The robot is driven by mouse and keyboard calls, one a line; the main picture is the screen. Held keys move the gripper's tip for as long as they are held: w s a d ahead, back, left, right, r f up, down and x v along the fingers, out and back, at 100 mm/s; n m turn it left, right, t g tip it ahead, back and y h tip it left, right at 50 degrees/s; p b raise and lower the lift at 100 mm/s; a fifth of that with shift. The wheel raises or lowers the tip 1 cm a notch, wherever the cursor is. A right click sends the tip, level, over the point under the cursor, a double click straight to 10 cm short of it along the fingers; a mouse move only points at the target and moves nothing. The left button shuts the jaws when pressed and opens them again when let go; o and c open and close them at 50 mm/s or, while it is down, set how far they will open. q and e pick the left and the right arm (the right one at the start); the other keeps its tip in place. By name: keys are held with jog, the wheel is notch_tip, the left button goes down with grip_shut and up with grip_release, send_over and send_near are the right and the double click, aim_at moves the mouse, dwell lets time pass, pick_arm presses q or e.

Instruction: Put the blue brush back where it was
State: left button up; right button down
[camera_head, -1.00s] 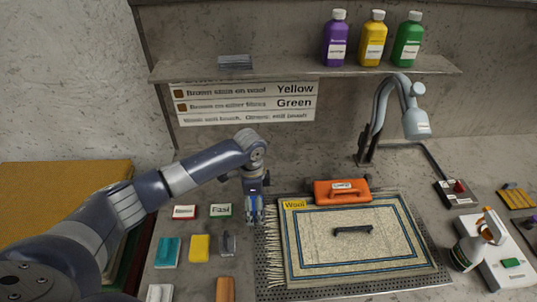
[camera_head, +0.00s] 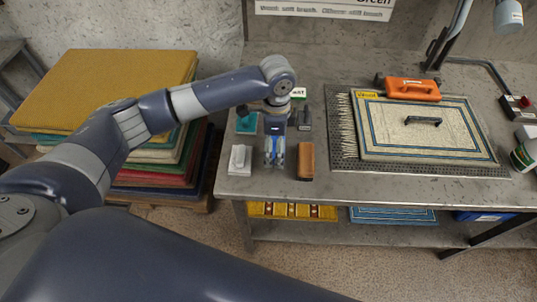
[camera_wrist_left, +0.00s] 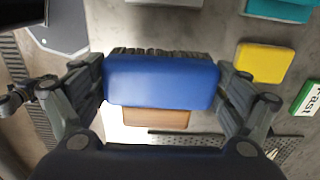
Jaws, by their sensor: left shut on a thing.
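The blue brush (camera_wrist_left: 161,80) fills the middle of the left wrist view, its dark bristles along the far edge. My left gripper (camera_head: 275,158) is shut on it, one finger at each end. In the head view the gripper hangs at the front left of the bench, in the gap between a white brush (camera_head: 240,159) and a brown brush (camera_head: 306,161). The brown brush (camera_wrist_left: 155,118) shows partly behind the blue one in the wrist view. I cannot tell whether the blue brush touches the bench. My right gripper is not in view.
Stacked rugs (camera_head: 120,85) stand left of the bench.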

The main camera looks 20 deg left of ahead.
pick_arm(q)
jog(key=shift+f, duration=0.95)
notch_tip(320, 180, down, 4)
jog(key=shift+r+p, duration=0.2)
jog(key=shift+p, duration=0.3)
jog(key=shift+f, duration=0.2)
jog(key=o, duration=0.9)
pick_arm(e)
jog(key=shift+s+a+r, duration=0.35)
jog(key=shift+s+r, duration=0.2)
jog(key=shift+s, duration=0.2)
pick_arm(q)
jog(key=shift+r, duration=0.15)
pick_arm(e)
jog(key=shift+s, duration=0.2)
